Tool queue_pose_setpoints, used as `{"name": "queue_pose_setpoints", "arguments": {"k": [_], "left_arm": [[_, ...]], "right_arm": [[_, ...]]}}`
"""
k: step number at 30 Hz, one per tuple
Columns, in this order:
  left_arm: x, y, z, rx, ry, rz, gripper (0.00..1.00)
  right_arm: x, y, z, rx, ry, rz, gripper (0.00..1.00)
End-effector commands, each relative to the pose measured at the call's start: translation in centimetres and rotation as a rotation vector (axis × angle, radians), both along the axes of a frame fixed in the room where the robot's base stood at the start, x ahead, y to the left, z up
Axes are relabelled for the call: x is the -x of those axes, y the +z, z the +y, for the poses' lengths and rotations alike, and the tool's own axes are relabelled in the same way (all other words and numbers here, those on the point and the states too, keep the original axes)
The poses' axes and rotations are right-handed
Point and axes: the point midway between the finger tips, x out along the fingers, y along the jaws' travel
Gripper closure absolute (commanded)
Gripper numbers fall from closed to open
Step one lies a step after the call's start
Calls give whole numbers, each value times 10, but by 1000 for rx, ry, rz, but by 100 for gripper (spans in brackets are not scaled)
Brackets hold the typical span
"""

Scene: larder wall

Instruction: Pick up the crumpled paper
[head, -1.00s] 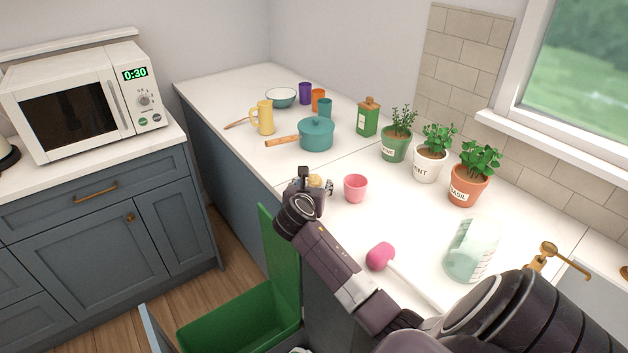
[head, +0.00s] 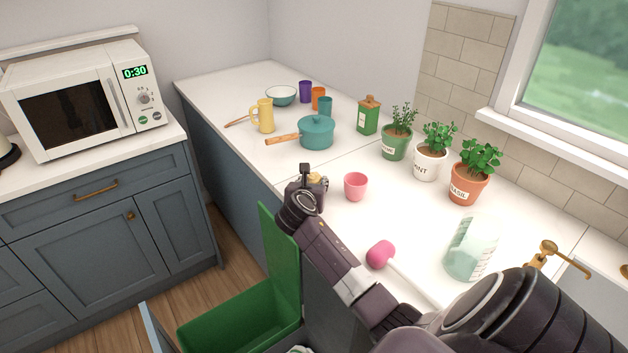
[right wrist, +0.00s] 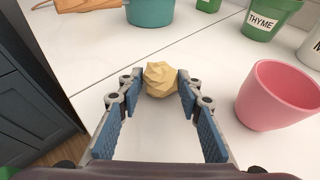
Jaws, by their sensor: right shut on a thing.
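The crumpled paper (right wrist: 160,79) is a small tan, faceted ball. In the right wrist view it sits between the two blue-padded fingers of my right gripper (right wrist: 158,85), which is shut on it near the fingertips. In the head view the paper (head: 316,178) is mostly hidden behind my right gripper (head: 313,182), over the counter near its front edge. I cannot tell whether the paper still touches the counter. My left gripper is not in view.
A pink cup (head: 355,186) stands just right of the gripper. A teal pot (head: 316,134) with a wooden handle is behind it. Potted herbs (head: 468,184) line the wall. An open green bin (head: 240,318) stands below the counter edge.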

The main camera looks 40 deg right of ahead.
Motion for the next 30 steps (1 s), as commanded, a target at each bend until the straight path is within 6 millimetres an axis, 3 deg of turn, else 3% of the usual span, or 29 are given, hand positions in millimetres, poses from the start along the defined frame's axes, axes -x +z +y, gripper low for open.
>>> {"name": "queue_pose_setpoints", "arguments": {"k": [5,11,24,30], "left_arm": [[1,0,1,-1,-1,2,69],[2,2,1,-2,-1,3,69],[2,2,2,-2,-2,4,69],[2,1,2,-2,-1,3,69]], "right_arm": [[0,5,0,1,0,-2,77],[-1,29,-1,2,-1,-5,77],[-1,139,-1,4,-1,-7,77],[0,177,-1,2,-1,-4,77]]}}
